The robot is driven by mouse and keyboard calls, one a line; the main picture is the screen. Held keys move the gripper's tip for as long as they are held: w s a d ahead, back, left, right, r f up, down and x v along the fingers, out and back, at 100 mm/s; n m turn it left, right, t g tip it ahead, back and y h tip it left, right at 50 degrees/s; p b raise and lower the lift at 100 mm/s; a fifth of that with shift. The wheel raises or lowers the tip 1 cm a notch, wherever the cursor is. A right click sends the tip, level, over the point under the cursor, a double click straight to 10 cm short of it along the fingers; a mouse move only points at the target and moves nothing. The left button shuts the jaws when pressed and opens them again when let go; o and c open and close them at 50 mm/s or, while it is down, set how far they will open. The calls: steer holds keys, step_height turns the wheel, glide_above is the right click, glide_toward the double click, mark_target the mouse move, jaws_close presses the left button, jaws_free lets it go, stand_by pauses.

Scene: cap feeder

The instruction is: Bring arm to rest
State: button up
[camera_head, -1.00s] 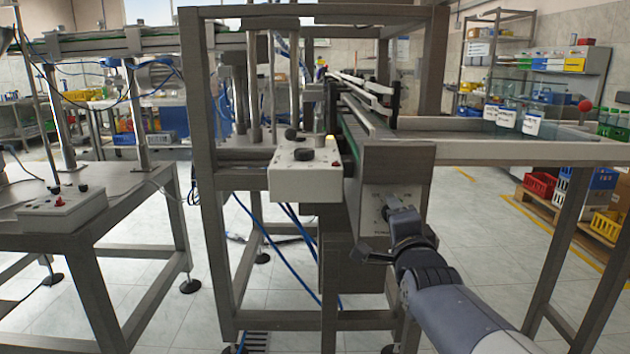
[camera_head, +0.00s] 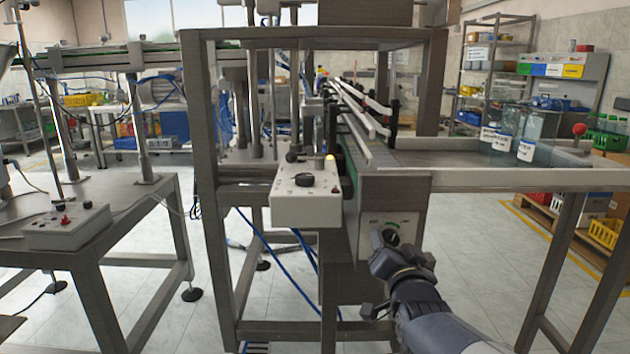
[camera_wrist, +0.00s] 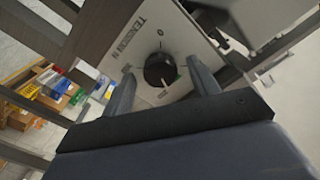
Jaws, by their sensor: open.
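My gripper (camera_head: 376,273) is low in the head view, just in front of the grey panel (camera_head: 408,200) at the end of the conveyor frame. In the wrist view my gripper (camera_wrist: 163,85) is open, with one finger on each side of a round black knob (camera_wrist: 160,69) on the panel. The fingers appear apart from the knob, and nothing is held. The knob also shows in the head view (camera_head: 392,235), just above the gripper. The panel carries printed lettering, partly cut off. My arm reaches in from the lower right of the head view.
A control box (camera_head: 306,194) with a black dial and a lit yellow lamp is left of the panel. Labelled clear containers (camera_head: 500,140) and a red ball knob (camera_head: 579,129) are on the table at right. A second control box (camera_head: 68,227) is at far left.

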steer(key=n+p, duration=0.5)
steer(key=n, duration=0.1)
steer(key=shift+r, duration=0.2)
steer(key=n+p, duration=0.2)
steer(key=shift+n, duration=0.3)
steer(key=shift+f+n+p, duration=0.15)
steer(key=shift+n+p, duration=0.75)
